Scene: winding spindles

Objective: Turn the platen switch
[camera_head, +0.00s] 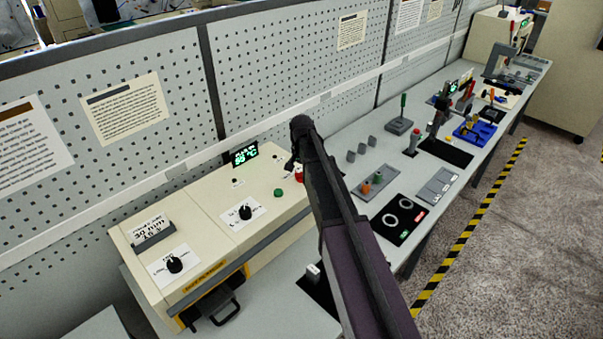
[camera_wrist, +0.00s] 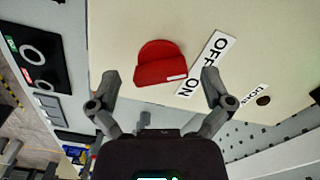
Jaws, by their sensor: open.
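The platen switch (camera_wrist: 160,64) is a red rounded knob with a small white mark on its flat edge, on a cream panel (camera_wrist: 130,20). Beside it a white label (camera_wrist: 205,66) reads OFF and ON. My gripper (camera_wrist: 161,76) is open, its two fingers spread on either side of the knob in the wrist view. In the head view, my gripper (camera_head: 302,135) is above the right end of the cream machine (camera_head: 215,195). There a bit of red (camera_head: 299,174) shows beside my arm, which hides the rest.
The machine also carries a green button (camera_head: 278,192), a lit display (camera_head: 244,154), black dials (camera_head: 175,264) and a black-handled drawer (camera_head: 217,302). A pegboard wall (camera_head: 290,50) stands behind. The bench to the right holds grey blocks, buttons and tools.

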